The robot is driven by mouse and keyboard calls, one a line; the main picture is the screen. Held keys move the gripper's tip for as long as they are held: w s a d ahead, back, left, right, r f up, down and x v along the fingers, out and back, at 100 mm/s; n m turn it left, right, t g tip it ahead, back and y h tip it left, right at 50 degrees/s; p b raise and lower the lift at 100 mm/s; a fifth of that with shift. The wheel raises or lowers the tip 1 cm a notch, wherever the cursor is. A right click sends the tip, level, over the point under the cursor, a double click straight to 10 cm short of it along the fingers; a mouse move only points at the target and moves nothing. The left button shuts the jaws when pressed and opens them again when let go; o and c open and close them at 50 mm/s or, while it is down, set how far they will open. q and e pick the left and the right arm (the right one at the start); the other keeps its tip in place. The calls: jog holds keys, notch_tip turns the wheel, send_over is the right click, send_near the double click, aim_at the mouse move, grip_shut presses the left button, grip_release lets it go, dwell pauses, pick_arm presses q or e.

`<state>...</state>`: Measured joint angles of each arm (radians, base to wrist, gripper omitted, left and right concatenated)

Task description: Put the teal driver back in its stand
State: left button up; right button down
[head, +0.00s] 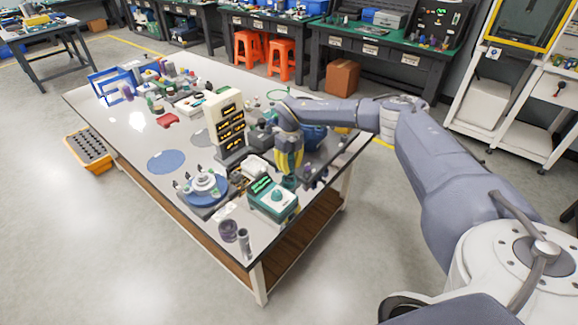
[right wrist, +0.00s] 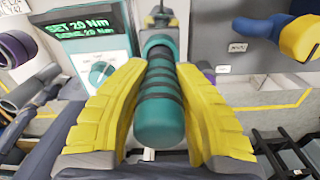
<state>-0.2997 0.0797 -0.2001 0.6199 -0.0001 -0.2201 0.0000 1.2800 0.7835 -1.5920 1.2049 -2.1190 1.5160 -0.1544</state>
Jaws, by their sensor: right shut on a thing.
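My right gripper (head: 290,162) is over the near right part of the table, pointing down. In the right wrist view its two yellow fingers (right wrist: 160,72) are shut on the teal driver (right wrist: 160,118), one on each side of the dark-ribbed handle. The driver's shaft end points toward the top of that view. My left gripper is not in view.
A teal and white tester (head: 272,197) reading 20 Nm stands close to the gripper; it also shows in the right wrist view (right wrist: 88,38). A tall cream rack (head: 226,120) stands left of the gripper.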

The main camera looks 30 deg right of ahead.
jog(key=shift+w, duration=0.1)
jog(key=c, duration=1.1)
grip_release()
jog(key=shift+f, duration=0.1)
jog(key=shift+r, duration=4.55)
